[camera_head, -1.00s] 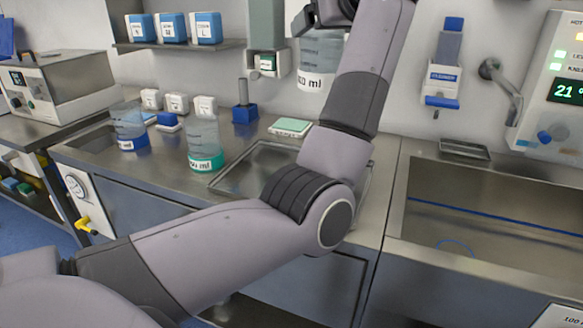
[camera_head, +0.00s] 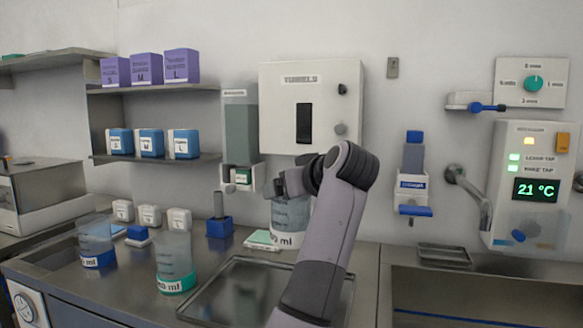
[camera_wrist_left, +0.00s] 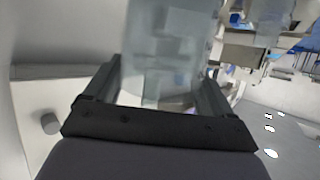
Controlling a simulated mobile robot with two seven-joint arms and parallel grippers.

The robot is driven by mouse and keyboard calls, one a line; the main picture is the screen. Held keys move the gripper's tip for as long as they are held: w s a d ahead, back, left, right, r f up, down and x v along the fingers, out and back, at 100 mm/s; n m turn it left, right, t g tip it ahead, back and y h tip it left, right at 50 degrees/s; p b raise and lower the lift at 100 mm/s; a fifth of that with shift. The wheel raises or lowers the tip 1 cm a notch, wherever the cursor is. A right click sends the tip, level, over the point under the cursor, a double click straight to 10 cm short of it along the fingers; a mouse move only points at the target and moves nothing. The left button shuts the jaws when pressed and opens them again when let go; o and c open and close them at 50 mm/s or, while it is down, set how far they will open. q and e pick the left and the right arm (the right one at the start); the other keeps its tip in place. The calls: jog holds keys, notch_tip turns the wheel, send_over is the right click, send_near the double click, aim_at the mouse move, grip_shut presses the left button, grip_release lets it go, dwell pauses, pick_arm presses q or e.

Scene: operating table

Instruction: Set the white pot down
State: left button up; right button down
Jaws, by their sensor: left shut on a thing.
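The white pot (camera_head: 288,240) is a clear graduated beaker with a white band at its base marked "ml". My left gripper (camera_head: 284,186) is shut on its upper part, near the back wall at the far side of the steel counter (camera_head: 372,275). The pot looks upright, with its base at about counter height; I cannot tell whether it touches. In the left wrist view the clear wall of the pot (camera_wrist_left: 165,45) is between the two fingers (camera_wrist_left: 158,90). My arm hides the pot's right side. My right gripper is in neither view.
A green-and-white pad (camera_head: 262,240) lies just left of the pot. A green-banded beaker (camera_head: 175,265) and a blue-banded beaker (camera_head: 96,245) stand on the left. A sunken tray (camera_head: 235,290) is in front, a sink (camera_head: 470,290) at right. A dispenser (camera_head: 241,140) hangs behind.

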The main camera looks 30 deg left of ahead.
aim_at(298, 244)
pick_arm(q)
notch_tip(298, 244, down, 11)
jog(key=shift+r+b, duration=0.2)
jog(key=shift+b, duration=0.4)
jog(key=shift+f, duration=0.4)
jog(key=shift+f, duration=0.15)
jog(key=o, duration=1.3)
jog(key=shift+f, duration=0.1)
jog(key=shift+o, duration=0.2)
